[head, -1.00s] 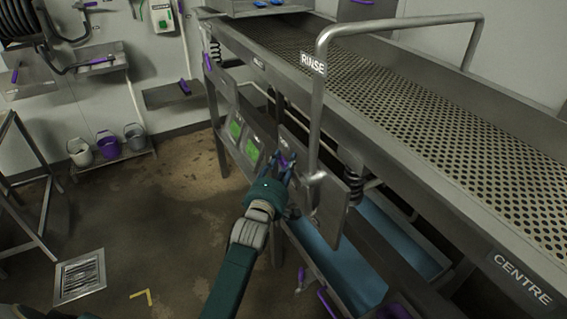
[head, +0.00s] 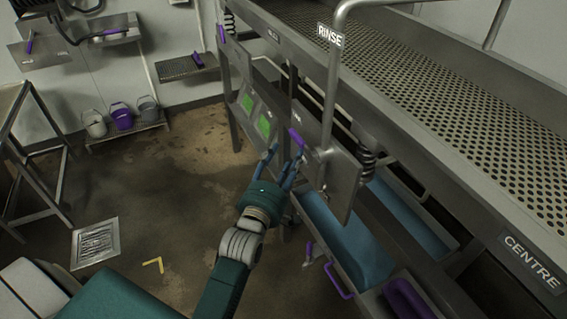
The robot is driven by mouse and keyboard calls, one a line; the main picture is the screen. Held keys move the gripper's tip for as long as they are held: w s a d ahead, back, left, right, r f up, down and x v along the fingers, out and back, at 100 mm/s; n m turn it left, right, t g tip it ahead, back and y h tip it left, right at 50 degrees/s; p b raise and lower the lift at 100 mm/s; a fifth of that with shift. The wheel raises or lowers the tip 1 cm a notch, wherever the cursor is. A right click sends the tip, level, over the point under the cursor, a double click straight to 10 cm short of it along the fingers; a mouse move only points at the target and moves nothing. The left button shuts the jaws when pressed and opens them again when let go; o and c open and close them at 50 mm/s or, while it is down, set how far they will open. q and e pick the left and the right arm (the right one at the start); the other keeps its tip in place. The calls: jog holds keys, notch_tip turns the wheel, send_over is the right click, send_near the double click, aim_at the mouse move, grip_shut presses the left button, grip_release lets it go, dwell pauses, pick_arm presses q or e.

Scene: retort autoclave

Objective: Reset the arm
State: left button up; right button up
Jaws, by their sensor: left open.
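My left gripper (head: 281,165) is in the middle of the head view, at the end of my teal and grey left arm. Its blue fingers are spread apart with nothing between them. A purple handle (head: 296,138) on a grey panel is just beyond and to the right of the fingertips; a small gap seems to show between them. My right gripper is not in view.
A perforated conveyor table (head: 450,130) with a RINSE sign (head: 329,36) fills the right side. Buckets (head: 122,117) stand at the back left.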

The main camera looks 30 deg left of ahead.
pick_arm(q)
jog(key=shift+s+d, duration=0.15)
jog(key=shift+s, duration=0.65)
jog(key=s+d+f+m+g+h, duration=0.1)
jog(key=d+f+m+g, duration=0.15)
jog(key=f, duration=0.75)
jog(key=s+d+f+m+g+h, duration=0.1)
jog(key=d+f+m, duration=0.15)
jog(key=f, duration=0.75)
jog(key=s+d+f+m+g, duration=0.1)
jog(key=s+f+m+g, duration=0.1)
jog(key=s+f, duration=0.35)
jog(key=s+d+f+m+g, duration=0.1)
jog(key=s+f+m+g, duration=0.15)
jog(key=f, duration=0.65)
jog(key=s+f+m+g, duration=0.1)
jog(key=s+f+m, duration=0.1)
jog(key=s+f, duration=0.4)
jog(key=s+a+f+m+g, duration=0.1)
jog(key=s+f+m+g, duration=0.1)
jog(key=s+f, duration=0.4)
jog(key=s+a+f+m+g, duration=0.1)
jog(key=s+f+m+g, duration=0.2)
jog(key=s+f, duration=0.4)
jog(key=s+a+f+m+g, duration=0.2)
jog(key=s+f+m, duration=0.3)
jog(key=s, duration=1.5)
jog(key=shift+s+f+g, duration=0.25)
jog(key=shift+f+g, duration=0.25)
jog(key=shift+f, duration=0.45)
